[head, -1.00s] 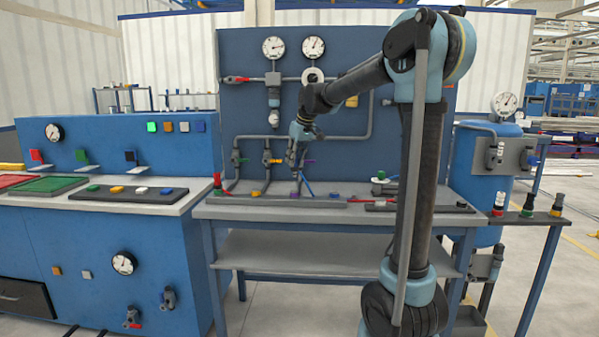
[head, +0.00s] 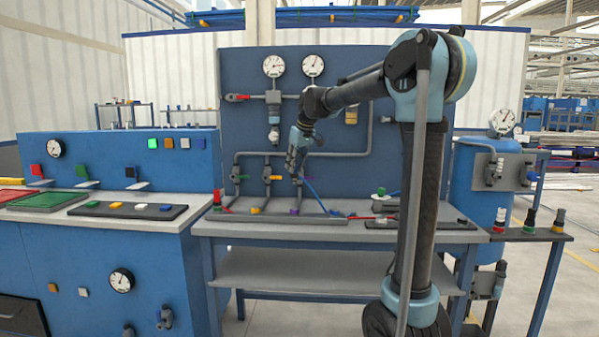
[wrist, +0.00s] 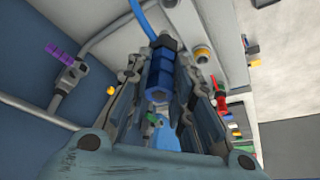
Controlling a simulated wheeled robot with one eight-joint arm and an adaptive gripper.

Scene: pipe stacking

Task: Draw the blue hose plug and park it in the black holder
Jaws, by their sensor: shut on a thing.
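My gripper (head: 294,165) is in front of the blue panel, above the bench, in the head view. In the wrist view my gripper (wrist: 164,66) is shut on the blue plug (wrist: 160,80), with a finger on each side of it. The blue hose (wrist: 147,18) runs from the plug toward the top of that view. In the head view the hose (head: 315,195) slopes down right from my gripper to the bench. The plug is too small to make out in the head view. I cannot tell which dark fitting is the black holder.
A rail with several coloured fittings lies along the bench (head: 270,233). Pipes and valves (head: 267,172) stand close to my gripper. A dark plate (head: 410,222) lies to the right. A side stand (head: 530,236) carries several coloured fittings. A console (head: 120,255) stands left.

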